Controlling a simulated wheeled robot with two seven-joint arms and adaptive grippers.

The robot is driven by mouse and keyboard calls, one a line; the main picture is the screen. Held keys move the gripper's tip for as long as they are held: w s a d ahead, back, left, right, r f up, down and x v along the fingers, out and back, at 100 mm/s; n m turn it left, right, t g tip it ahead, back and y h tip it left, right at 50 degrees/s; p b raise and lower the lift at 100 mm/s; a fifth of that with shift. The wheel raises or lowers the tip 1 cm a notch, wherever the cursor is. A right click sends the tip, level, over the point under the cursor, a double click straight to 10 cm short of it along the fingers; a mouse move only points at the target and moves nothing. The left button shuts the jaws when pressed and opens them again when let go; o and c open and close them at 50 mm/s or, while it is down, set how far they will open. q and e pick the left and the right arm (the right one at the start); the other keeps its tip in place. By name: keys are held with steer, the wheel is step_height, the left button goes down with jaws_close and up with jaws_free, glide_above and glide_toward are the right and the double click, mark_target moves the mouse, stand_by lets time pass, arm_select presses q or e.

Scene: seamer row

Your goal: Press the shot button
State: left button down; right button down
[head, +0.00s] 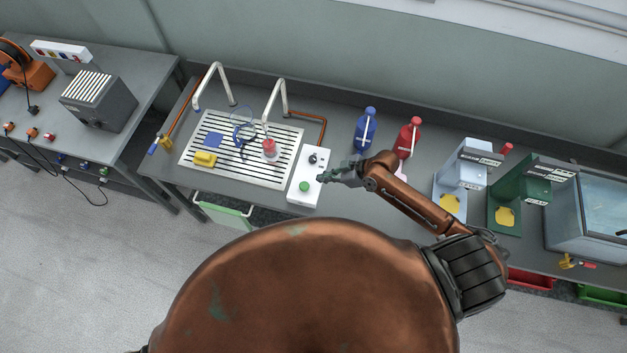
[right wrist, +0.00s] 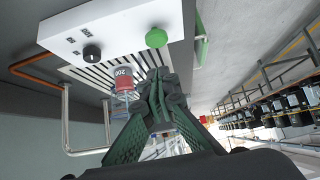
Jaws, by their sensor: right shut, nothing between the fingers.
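A white control box (head: 295,196) lies on the bench at the right edge of the slatted sink board. It carries a round green button (head: 304,187) at its near end and a black knob (head: 313,159) at its far end. My right gripper (head: 324,177) is shut and empty, its tips at the box's right edge, beside the green button. The right wrist view shows the green button (right wrist: 156,38), the knob (right wrist: 91,53) and the shut fingertips (right wrist: 158,80) apart from the button. My left gripper is out of view.
Blue (head: 366,128) and red (head: 407,137) bottles stand behind my right arm. White (head: 462,170) and green (head: 522,182) machines stand further right.

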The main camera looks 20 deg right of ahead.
steer(key=shift+v, duration=1.2)
